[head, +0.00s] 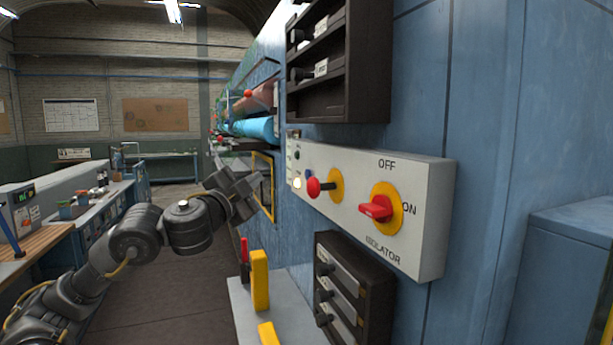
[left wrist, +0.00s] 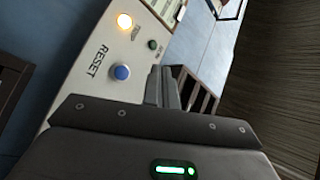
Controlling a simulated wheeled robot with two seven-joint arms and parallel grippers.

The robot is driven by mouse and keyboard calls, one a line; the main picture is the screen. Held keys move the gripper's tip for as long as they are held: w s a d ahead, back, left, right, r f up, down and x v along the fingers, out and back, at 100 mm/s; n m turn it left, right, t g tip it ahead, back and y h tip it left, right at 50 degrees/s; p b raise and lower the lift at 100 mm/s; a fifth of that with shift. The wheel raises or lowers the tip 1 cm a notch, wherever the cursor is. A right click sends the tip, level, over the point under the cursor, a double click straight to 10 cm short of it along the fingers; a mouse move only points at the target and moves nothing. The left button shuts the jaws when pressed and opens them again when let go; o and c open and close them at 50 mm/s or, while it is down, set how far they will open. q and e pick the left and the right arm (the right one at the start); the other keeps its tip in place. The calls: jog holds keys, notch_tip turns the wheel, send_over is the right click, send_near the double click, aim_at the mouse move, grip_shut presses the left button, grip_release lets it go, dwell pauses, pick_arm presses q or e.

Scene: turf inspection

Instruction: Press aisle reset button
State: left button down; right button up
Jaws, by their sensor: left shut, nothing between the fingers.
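The blue reset button (left wrist: 121,72) sits on a pale control panel (left wrist: 85,85), beside the word RESET, in the left wrist view. A lit lamp (left wrist: 124,21) and a small dark green button (left wrist: 152,44) are near it. My left gripper (left wrist: 162,78) is shut and empty, its fingertips to the right of the blue button and apart from it in the picture. In the head view my left gripper (head: 240,187) is left of the panel (head: 430,215); the lit lamp (head: 297,183) shows at the panel's near-left end. My right gripper is out of view.
The panel carries a red knob (head: 314,187) and a red isolator switch (head: 377,208) on yellow. Dark racks (head: 350,70) are above and below (head: 350,300) it. Yellow and red levers (head: 260,280) stand below. A workbench (head: 60,225) runs along the left; the aisle floor is clear.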

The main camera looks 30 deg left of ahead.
aim_at(309, 175)
pick_arm(q)
jog(key=w+d+b, duration=0.1)
jog(key=w+d, duration=0.4)
jog(key=w, duration=0.2)
jog(key=shift+w, duration=0.2)
jog(key=shift+d+b, duration=0.1)
jog(key=shift+b, duration=0.25)
dwell(1.8)
jog(key=shift+w+d, duration=0.2)
jog(key=shift+w, duration=0.15)
jog(key=shift+w+d+b, duration=0.3)
jog(key=shift+w+b, duration=0.05)
jog(key=shift+w, duration=0.05)
dwell(0.8)
jog(key=shift+s+a, duration=0.1)
dwell(0.3)
jog(key=shift+s+a+p, duration=0.4)
jog(key=shift+s+p, duration=0.25)
jog(key=shift+s, duration=0.05)
